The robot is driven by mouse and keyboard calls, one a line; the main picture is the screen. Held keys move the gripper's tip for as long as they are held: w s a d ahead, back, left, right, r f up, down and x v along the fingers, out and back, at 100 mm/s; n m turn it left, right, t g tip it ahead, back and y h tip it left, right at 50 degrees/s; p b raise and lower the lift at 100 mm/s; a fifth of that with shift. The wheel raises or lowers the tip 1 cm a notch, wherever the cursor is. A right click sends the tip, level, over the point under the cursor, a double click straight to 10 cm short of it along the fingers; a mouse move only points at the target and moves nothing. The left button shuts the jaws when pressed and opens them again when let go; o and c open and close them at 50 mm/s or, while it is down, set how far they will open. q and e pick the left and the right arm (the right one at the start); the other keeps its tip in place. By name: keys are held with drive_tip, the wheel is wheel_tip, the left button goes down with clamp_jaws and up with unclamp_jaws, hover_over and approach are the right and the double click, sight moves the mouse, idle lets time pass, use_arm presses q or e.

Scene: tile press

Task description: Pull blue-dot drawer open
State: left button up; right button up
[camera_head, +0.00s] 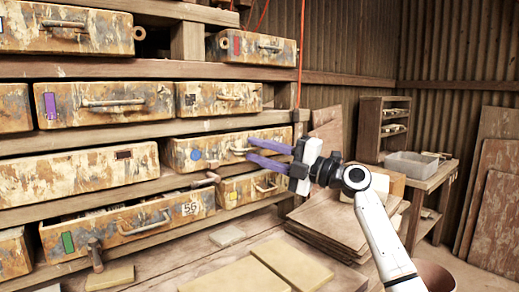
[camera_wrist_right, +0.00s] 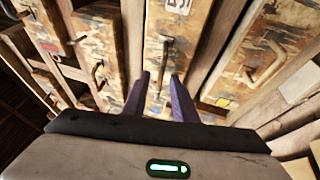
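The blue-dot drawer (camera_head: 212,150) is a weathered, paint-stained drawer front in the middle of the shelving. Its round blue dot (camera_head: 195,154) is left of its bar handle (camera_head: 240,150), and it looks closed. My right gripper (camera_head: 248,150) has two long purple fingers, spread apart, pointing left at the handle end of this drawer. In the right wrist view the fingers (camera_wrist_right: 163,80) are apart, with a bar handle (camera_wrist_right: 166,52) beyond and between them. Whether they touch it I cannot tell. My left gripper is out of view.
A yellow-marked drawer (camera_head: 252,187) is just below. The green-marked drawer (camera_head: 125,226) at lower left stands partly open. A purple-marked drawer (camera_head: 105,102) is above left. Flat boards (camera_head: 330,215) lie below my right arm, and a side table (camera_head: 428,178) with a grey bin (camera_head: 410,164) stands at right.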

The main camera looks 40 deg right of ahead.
clamp_jaws()
idle(1.4)
